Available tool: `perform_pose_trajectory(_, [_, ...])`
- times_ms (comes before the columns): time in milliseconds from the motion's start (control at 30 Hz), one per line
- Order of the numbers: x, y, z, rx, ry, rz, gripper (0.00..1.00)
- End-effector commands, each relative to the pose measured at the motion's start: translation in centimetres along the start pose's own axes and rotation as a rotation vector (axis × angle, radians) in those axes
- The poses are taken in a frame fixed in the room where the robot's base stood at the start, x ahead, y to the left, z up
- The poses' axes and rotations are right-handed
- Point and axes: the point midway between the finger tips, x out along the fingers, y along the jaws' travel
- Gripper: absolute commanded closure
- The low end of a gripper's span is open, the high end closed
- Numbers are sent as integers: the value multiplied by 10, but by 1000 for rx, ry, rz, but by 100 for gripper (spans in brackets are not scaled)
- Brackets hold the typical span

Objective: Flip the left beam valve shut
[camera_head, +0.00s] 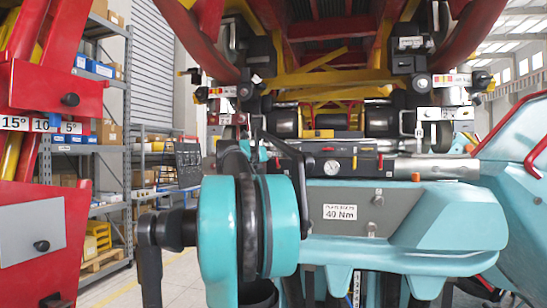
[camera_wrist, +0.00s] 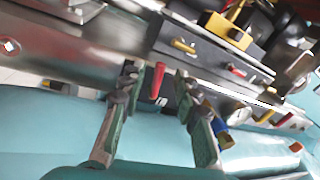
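In the wrist view a red valve lever (camera_wrist: 157,80) stands out from a dark block, and no label on it is readable. My gripper (camera_wrist: 156,78) is open, with one finger on each side of this lever. Neither fingertip clearly touches it. A yellow lever (camera_wrist: 183,45) and another red lever (camera_wrist: 236,70) sit on the dark panel (camera_wrist: 205,42) to the right. In the head view the dark valve panel (camera_head: 345,167) carries a round gauge (camera_head: 333,168) and small levers. There my teal arm covers the panel's left end and most of the gripper.
A teal cabinet (camera_head: 345,235) with a 40 Nm label lies below the panel. Red and yellow ride framework (camera_head: 325,65) rises behind it. A red stand (camera_head: 50,130) with angle labels is at left, before shelving (camera_head: 95,150). A blue-and-yellow part (camera_wrist: 218,125) lies close by the right finger.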

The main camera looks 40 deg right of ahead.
Motion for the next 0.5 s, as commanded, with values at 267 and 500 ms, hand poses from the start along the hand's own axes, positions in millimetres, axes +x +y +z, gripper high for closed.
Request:
perform_pose_trajectory(267, [28, 0, 0, 0, 0, 0, 68])
perform_pose_trajectory(500, [30, 0, 0, 0, 0, 0, 68])
